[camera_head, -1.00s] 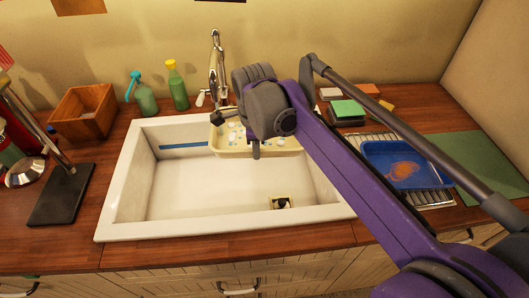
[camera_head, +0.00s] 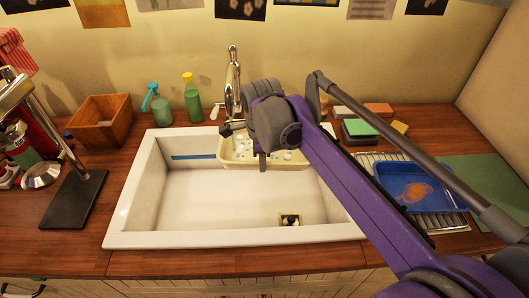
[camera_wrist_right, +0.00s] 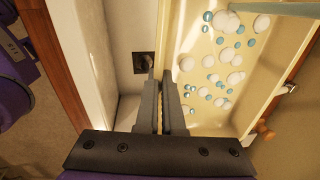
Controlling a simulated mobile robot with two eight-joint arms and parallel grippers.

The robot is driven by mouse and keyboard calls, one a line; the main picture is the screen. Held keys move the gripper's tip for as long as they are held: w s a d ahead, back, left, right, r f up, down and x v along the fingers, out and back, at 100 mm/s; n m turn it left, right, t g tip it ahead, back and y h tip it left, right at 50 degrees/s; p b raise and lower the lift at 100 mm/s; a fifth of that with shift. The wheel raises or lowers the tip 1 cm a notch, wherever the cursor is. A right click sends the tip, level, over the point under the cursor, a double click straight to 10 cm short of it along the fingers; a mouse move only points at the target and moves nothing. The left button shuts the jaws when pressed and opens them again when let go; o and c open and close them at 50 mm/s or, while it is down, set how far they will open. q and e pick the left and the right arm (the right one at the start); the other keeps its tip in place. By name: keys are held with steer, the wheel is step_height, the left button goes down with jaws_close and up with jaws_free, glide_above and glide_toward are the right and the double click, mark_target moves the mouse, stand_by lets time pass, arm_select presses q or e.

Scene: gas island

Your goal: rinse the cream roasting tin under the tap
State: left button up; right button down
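The cream roasting tin (camera_head: 228,157) is held level at the back of the white sink, below the metal tap (camera_head: 232,80). White and blue blobs dot its inside, also clear in the right wrist view (camera_wrist_right: 206,48). My right gripper (camera_head: 262,160) is at the tin's front side, its arm covering the tin's right part. In the right wrist view, my right gripper's fingers (camera_wrist_right: 162,100) are close together with the tin's side wall between them. I cannot make out running water. My left gripper is not in view.
The white sink (camera_head: 200,205) has a dark drain (camera_head: 290,219). A blue tray (camera_head: 395,175) with an orange-brown stain lies on a wire rack at right. Sponges (camera_head: 358,129) are behind it. Green bottles (camera_head: 192,100) and a wooden box (camera_head: 100,122) stand at left.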

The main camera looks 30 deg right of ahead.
steer(key=shift+d, duration=0.15)
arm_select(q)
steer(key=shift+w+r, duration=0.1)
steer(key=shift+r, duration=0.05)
arm_select(e)
steer(key=shift+w+d, duration=0.25)
steer(key=shift+d, duration=0.15)
steer(key=shift+s, duration=0.1)
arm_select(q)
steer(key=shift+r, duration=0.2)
arm_select(e)
steer(key=s+d, duration=0.2)
steer(key=s, duration=0.5)
steer(key=shift+s+d, duration=0.25)
steer(key=shift+d, duration=0.05)
steer(key=shift+r, duration=0.1)
stand_by(0.9)
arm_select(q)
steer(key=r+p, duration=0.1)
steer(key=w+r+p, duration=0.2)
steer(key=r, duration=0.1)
arm_select(e)
steer(key=s+d+r, duration=0.1)
steer(key=s+r, duration=0.3)
steer(key=shift+s+d, duration=0.3)
steer(key=shift+d, duration=0.05)
